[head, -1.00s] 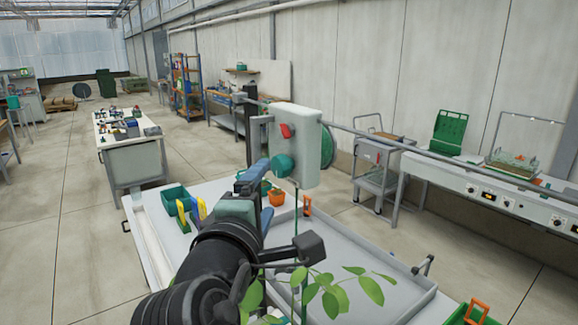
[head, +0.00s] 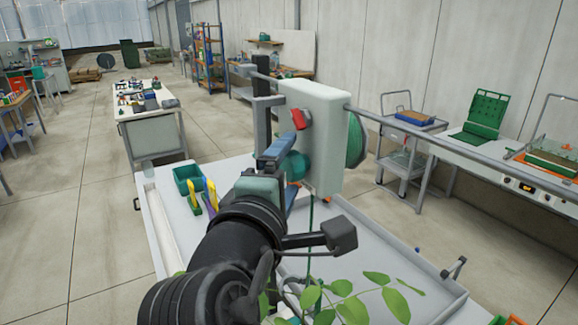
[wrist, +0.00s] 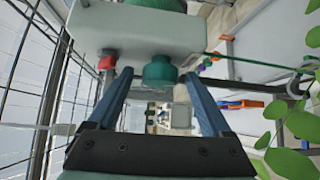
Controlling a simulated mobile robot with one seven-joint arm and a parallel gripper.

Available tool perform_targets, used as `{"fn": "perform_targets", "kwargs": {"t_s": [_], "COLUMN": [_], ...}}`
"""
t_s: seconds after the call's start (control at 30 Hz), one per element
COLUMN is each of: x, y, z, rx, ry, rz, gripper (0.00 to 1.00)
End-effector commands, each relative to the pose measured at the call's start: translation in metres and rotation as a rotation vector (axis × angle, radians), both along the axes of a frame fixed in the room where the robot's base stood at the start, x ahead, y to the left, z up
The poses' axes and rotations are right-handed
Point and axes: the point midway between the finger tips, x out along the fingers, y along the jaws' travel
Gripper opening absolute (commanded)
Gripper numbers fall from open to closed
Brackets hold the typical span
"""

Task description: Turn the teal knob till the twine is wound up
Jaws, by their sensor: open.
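The teal knob (head: 295,166) sits on the face of a pale box (head: 326,97) mounted on a horizontal rail. In the wrist view the knob (wrist: 160,72) lies between the tips of my gripper (wrist: 159,80). The blue fingers are open, one on each side of the knob, with gaps visible; I cannot tell how far they reach around it. In the head view my fingers partly hide the knob. Green twine (head: 310,222) hangs from the box, and a green spool (head: 356,140) shows on its far side. The twine (wrist: 250,60) runs to a ring in the wrist view.
A red lever (head: 299,119) is on the box near my upper finger. Below is a grey tray bench (head: 375,262) with leafy plants in front. A green bin (head: 187,178) and yellow-handled tools stand left of my arm. A side bench (head: 470,160) lies right.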

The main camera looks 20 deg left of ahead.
Motion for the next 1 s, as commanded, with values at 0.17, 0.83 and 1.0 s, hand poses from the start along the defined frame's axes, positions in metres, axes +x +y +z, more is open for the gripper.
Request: {"fn": "perform_targets", "kwargs": {"t_s": [0.17, 0.83, 1.0], "x": [0.0001, 0.0003, 0.0000], "y": [0.0000, -0.0002, 0.0003], "z": [-0.0001, -0.0037, -0.0086], "rx": [0.000, 0.023, 0.085], "ry": [0.000, -0.017, -0.066], "rz": [0.000, -0.001, 0.000], "gripper": [0.69, 0.00, 0.00]}}
